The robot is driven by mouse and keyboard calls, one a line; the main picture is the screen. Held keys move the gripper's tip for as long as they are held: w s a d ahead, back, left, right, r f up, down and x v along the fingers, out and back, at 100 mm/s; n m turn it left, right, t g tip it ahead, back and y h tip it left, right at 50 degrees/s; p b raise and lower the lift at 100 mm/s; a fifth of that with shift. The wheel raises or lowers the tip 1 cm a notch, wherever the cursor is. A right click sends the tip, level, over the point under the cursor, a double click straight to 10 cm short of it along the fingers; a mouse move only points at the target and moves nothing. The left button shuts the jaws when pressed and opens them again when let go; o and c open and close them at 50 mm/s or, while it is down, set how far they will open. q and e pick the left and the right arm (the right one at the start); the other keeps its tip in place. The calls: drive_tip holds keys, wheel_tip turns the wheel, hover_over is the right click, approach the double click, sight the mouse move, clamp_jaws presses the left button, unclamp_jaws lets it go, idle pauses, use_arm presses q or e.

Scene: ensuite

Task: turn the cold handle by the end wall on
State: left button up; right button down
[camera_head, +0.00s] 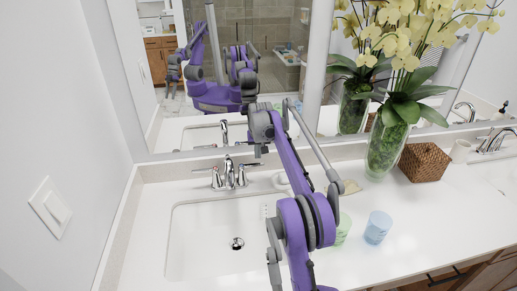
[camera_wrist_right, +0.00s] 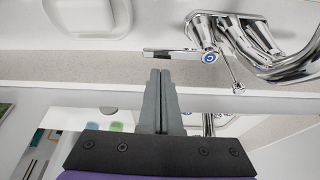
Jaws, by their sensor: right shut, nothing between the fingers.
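The chrome faucet (camera_head: 229,178) stands behind the left sink, near the end wall. Its cold handle (camera_head: 246,168) is the right one of the pair. In the right wrist view the cold handle (camera_wrist_right: 208,56) carries a blue mark, and its lever extends left. My right gripper (camera_head: 260,153) hangs just right of and above this handle. In the right wrist view my right gripper (camera_wrist_right: 160,74) is shut and empty, its tips close beside the lever; I cannot tell whether they touch. My left gripper is not in view.
The white sink basin (camera_head: 205,240) is empty. A green cup (camera_head: 343,228), a blue cup (camera_head: 377,228), a glass vase of yellow orchids (camera_head: 386,145) and a wicker basket (camera_head: 424,162) stand to the right. The mirror (camera_head: 170,120) is close behind the faucet.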

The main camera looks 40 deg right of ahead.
sight(259, 165)
drive_tip(key=shift+x, duration=1.7)
drive_tip(key=m, duration=0.1)
drive_tip(key=s+a+m, duration=0.1)
drive_tip(key=m, duration=0.1)
drive_tip(key=shift+s+g+h, duration=0.3)
drive_tip(key=shift+h, duration=0.1)
drive_tip(key=shift+s+a, duration=0.2)
drive_tip(key=shift+s, duration=0.25)
